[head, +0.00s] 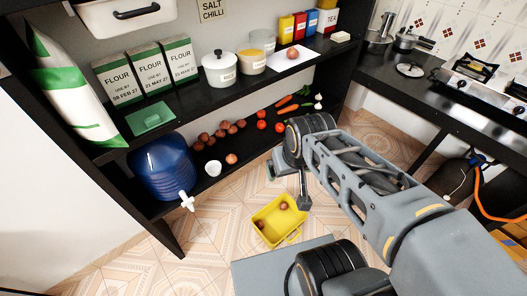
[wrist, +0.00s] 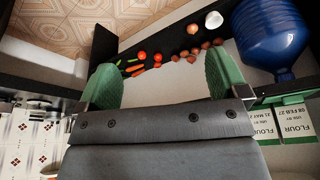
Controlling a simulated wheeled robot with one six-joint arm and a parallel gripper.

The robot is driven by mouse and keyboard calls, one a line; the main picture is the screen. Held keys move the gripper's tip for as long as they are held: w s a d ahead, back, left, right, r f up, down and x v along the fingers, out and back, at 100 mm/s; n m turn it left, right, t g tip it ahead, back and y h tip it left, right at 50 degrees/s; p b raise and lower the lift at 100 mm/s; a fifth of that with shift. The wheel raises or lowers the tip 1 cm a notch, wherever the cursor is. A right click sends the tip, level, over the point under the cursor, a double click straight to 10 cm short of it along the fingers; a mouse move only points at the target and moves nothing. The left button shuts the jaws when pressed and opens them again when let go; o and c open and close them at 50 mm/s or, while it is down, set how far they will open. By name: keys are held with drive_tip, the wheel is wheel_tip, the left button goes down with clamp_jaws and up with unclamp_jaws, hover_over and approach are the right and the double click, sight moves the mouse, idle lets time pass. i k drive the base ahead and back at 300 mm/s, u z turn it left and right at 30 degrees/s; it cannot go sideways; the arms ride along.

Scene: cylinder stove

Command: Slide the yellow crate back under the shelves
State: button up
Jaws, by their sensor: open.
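The yellow crate (head: 279,231) stands on the tiled floor in front of the shelves in the head view, with brown round vegetables in it. Its handle side faces the lower right. The crate does not show in the wrist view. My gripper (wrist: 163,82) is open and empty, with its two green finger pads wide apart. In the head view it is above and behind the crate, near the lowest shelf's front edge, partly hidden by my arm. The shelves (head: 190,108) stand along the wall behind the crate.
The lowest shelf holds a blue water jug (head: 163,168), a white cup (head: 213,168), potatoes, tomatoes and carrots. Flour boxes (head: 147,72) and a white pot (head: 219,70) stand above. A gas bottle (head: 457,178) is under the right counter. Floor left of the crate is clear.

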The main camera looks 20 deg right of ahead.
sight(279, 225)
drive_tip(key=z, duration=0.25)
drive_tip(key=k, duration=2.05)
drive_tip(key=u, duration=0.3)
drive_tip(key=i, duration=0.5)
drive_tip(key=z, duration=0.05)
